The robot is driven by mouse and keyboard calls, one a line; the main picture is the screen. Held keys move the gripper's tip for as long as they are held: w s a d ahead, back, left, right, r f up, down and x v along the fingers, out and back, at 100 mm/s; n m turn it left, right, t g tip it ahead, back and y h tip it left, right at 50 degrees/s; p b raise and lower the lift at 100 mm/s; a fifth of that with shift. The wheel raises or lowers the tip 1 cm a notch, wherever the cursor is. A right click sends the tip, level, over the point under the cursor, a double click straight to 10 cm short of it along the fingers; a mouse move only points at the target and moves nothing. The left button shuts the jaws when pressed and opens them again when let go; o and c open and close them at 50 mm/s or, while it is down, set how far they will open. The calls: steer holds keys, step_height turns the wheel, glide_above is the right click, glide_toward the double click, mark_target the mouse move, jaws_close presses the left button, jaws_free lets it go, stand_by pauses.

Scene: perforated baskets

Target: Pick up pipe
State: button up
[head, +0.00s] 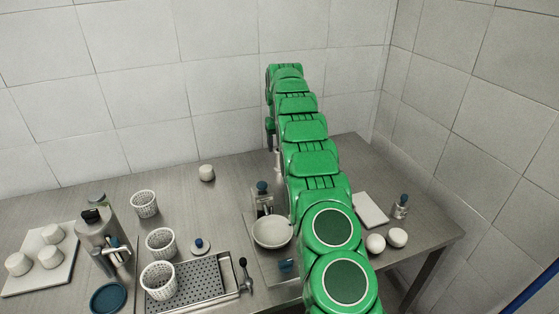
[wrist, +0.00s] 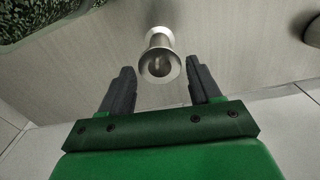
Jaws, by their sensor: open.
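The pipe (wrist: 160,62) is a short silvery metal tube with flared ends, seen nearly end-on in the wrist view. It appears to stand upright on the metal counter. In the head view, a pale upright piece that looks like the pipe (head: 278,160) shows at the back of the counter, partly hidden by my arm. My gripper (wrist: 159,66) is open, with one dark finger on each side of the pipe's near end. Gaps show between the pipe and both fingers. In the head view my gripper is mostly hidden behind my green arm.
A white bowl (head: 272,232) and a small metal device (head: 263,198) stand just in front of the pipe. Perforated white baskets (head: 161,242) and a drip tray (head: 205,283) are to the left. The tiled wall (head: 230,130) is close behind. A speckled item (wrist: 35,20) lies upper left in the wrist view.

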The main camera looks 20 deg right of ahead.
mark_target(279, 157)
steer(key=shift+f, duration=3.25)
steer(key=c, duration=0.9)
steer(key=shift+r, duration=0.15)
steer(key=shift+r, duration=1.45)
steer(key=shift+s+a+r, duration=0.15)
steer(key=shift+s+r, duration=0.7)
steer(key=shift+r, duration=0.1)
steer(key=s+a+r, duration=0.2)
steer(key=s+r, duration=0.6)
steer(key=s, duration=0.4)
steer(key=shift+a, duration=0.2)
